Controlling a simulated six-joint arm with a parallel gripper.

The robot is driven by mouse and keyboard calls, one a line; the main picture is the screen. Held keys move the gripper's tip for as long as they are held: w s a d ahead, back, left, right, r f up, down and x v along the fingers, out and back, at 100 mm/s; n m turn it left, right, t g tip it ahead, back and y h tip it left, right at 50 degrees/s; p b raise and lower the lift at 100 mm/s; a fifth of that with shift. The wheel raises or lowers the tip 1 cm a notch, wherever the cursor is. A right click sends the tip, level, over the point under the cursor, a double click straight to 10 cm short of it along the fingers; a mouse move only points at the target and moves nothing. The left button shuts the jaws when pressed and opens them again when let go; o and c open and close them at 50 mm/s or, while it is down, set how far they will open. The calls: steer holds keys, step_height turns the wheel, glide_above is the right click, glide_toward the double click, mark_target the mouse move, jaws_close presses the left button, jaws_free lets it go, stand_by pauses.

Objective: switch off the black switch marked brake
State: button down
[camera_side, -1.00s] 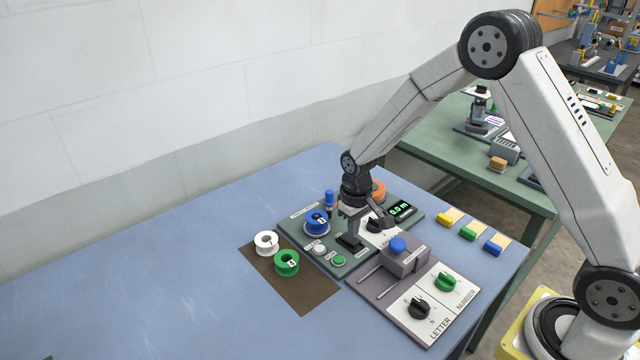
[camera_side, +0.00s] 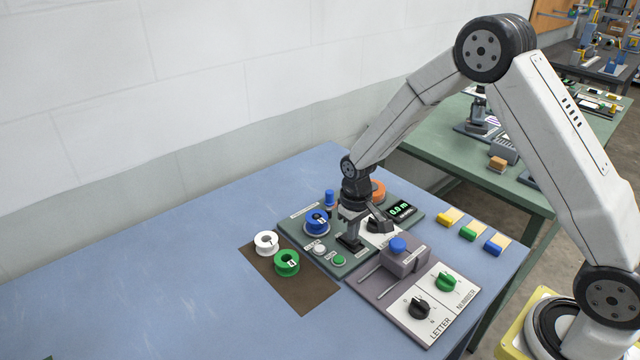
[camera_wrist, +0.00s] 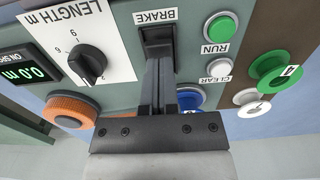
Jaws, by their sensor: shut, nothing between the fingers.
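The black brake switch (camera_wrist: 157,36) sits in a dark frame beside the printed word BRAKE in the wrist view. In the side view, the switch (camera_side: 349,244) lies at the front of the green panel, partly behind my gripper. My gripper (camera_wrist: 161,62) is shut and empty, pointing at the switch. Its fingertips overlap the switch's near end in the wrist view. In the side view my gripper (camera_side: 352,238) is low over the switch; I cannot tell whether it touches. The rocker's exact tilt is hard to tell.
A black length dial (camera_wrist: 87,64) and a display reading 0.0 m (camera_wrist: 26,68) are on one side. The green RUN button (camera_wrist: 220,27) and white CLEAR button (camera_wrist: 219,67) are on the other.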

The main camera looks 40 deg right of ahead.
mark_target(355, 241)
steer(key=shift+f, duration=0.5)
stand_by(0.5)
steer(key=shift+r, duration=0.1)
steer(key=shift+r, duration=3.4)
steer(key=shift+s+r, duration=0.3)
steer(key=shift+s, duration=0.1)
steer(key=s+a+r+t, duration=0.1)
steer(key=s+r, duration=0.3)
steer(key=s, duration=1.1)
steer(key=shift+s+t, duration=0.4)
steer(key=shift+t, duration=0.4)
